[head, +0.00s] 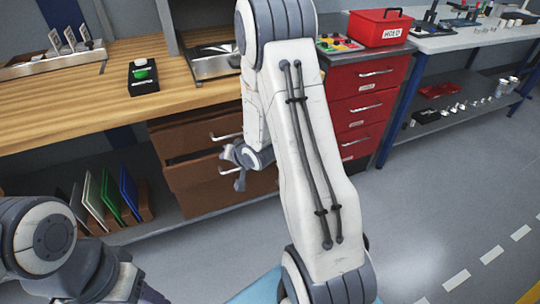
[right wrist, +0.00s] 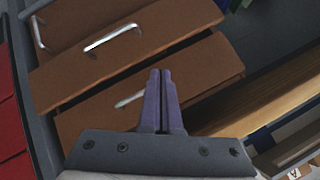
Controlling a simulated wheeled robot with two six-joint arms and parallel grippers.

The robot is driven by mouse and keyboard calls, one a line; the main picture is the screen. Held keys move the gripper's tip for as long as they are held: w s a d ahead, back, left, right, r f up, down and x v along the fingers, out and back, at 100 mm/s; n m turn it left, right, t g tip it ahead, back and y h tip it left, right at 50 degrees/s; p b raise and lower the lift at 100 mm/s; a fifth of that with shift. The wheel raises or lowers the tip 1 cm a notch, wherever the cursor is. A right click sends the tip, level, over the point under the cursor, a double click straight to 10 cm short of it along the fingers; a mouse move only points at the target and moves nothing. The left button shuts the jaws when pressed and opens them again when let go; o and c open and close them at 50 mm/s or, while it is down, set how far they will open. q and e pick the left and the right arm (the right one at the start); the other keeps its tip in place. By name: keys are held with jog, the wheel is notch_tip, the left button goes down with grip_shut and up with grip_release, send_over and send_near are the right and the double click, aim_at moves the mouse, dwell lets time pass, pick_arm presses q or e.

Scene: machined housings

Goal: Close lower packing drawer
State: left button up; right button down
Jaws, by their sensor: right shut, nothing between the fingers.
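The brown lower drawer (head: 205,196) sits under the wooden bench in the head view. It stands out a little, with a dark gap above its front. The brown upper drawer (head: 185,131) is just above it. In the right wrist view, turned over, the lower drawer (right wrist: 165,28) is at the top and the upper drawer (right wrist: 85,125) below it. My right gripper (right wrist: 160,72) is shut and empty, its fingertips in front of the drawer fronts. In the head view the right gripper (head: 239,183) overlaps the lower drawer; contact cannot be told.
A red drawer cabinet (head: 365,108) stands right of the brown drawers. Upright coloured panels (head: 108,202) stand on a low shelf to the left. The wooden bench top (head: 60,105) is above. The grey floor (head: 430,205) on the right is clear.

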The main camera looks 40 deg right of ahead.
jog(key=s+d+f+m+t+h+b, duration=0.2)
jog(key=s+d+f+m+t+b, duration=0.15)
jog(key=d+f+m, duration=0.5)
jog(key=s+d+f+m+t+h+b, duration=0.3)
jog(key=s+d+m+t, duration=0.15)
jog(key=d, duration=0.65)
pick_arm(q)
notch_tip(320, 180, down, 10)
jog(key=b, duration=0.2)
jog(key=shift+f, duration=0.25)
pick_arm(e)
jog(key=x, duration=1.2)
jog(key=shift+w+f+m+g, duration=0.25)
jog(key=shift+m+g, duration=0.05)
jog(key=shift+g, duration=0.1)
pick_arm(q)
jog(key=shift+s+f+b, duration=0.1)
jog(key=shift+f+b, duration=0.3)
jog(key=shift+b, duration=0.3)
pick_arm(e)
jog(key=x, duration=0.5)
jog(key=shift+d+r, duration=0.1)
jog(key=shift+r, duration=0.1)
jog(key=shift+w, duration=0.1)
